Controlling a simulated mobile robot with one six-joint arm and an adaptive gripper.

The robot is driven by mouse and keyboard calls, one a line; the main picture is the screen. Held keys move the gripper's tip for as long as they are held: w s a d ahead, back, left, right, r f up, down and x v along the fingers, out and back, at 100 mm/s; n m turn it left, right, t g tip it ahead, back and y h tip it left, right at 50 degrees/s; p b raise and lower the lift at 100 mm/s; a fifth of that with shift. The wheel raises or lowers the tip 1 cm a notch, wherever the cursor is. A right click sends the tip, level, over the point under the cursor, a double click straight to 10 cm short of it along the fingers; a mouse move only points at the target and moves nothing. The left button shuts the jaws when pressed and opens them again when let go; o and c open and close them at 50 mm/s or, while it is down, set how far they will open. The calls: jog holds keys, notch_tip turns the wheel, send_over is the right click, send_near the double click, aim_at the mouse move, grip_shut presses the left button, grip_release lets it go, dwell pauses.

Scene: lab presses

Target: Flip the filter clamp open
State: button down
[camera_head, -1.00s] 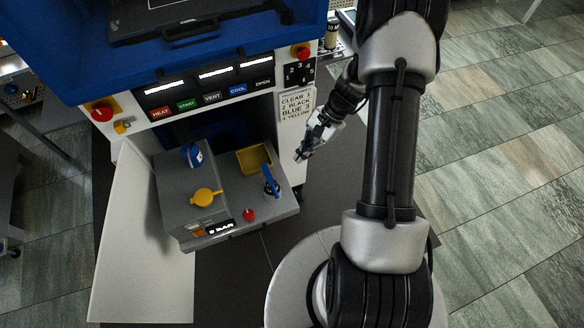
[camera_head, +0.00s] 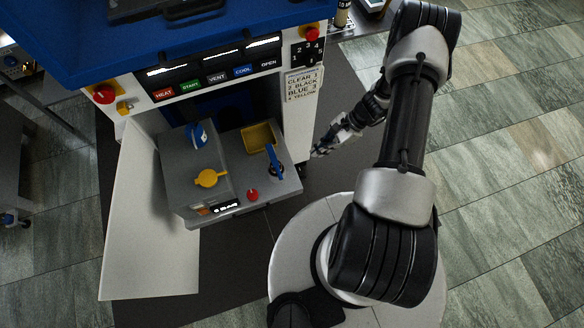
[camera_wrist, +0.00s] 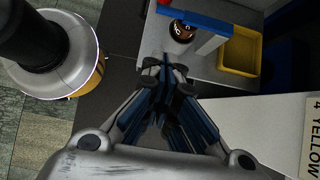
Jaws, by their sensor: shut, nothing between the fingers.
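A blue lever (camera_head: 274,160) stands over a small dark round part on the right of the grey bench unit (camera_head: 232,212). It looks like the filter clamp, though I cannot be sure. In the wrist view the blue lever (camera_wrist: 190,18) lies across the top, above a dark round part with an orange ring (camera_wrist: 181,30). My gripper (camera_head: 317,152) is to the right of the unit, apart from the lever. In the wrist view my gripper (camera_wrist: 167,75) has its fingers together and empty, just below the lever in the picture.
A yellow tray (camera_wrist: 240,50) sits beside the lever. A yellow round handle (camera_head: 210,178), a blue knob (camera_head: 197,134) and a red button (camera_head: 252,195) are on the unit. A white panel (camera_head: 300,115) with a label stands behind.

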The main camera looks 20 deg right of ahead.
aim_at(275, 162)
jog(key=a+r+b+x, duration=0.1)
jog(key=a+b+x, duration=0.1)
jog(key=x, duration=1)
jog(key=shift+a, duration=0.25)
